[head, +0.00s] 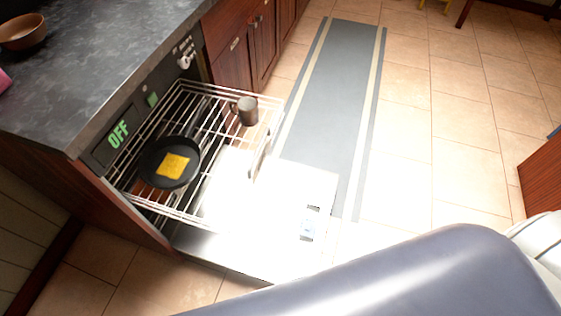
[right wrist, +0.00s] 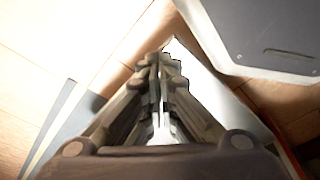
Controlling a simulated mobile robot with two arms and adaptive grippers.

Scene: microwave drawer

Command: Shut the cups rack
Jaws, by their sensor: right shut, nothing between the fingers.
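The wire rack (head: 222,101) is slid out of the appliance under the counter, over its lowered door (head: 300,188). A dark cup (head: 248,112) stands in the rack near its outer end. A black pan (head: 150,178) with a square yellow piece (head: 172,165) in it sits on the rack's nearer side. My right gripper (right wrist: 160,62) is shut and empty in the right wrist view. That view shows floor around it and no rack that I can make out. My left gripper is in neither view.
The appliance front shows a green OFF sign (head: 118,133) and knobs. A dark countertop (head: 90,60) with a brown bowl (head: 22,32) lies above it. A grey runner (head: 335,100) and clear tiled floor extend beyond the door. A wooden cabinet (head: 540,170) is at right.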

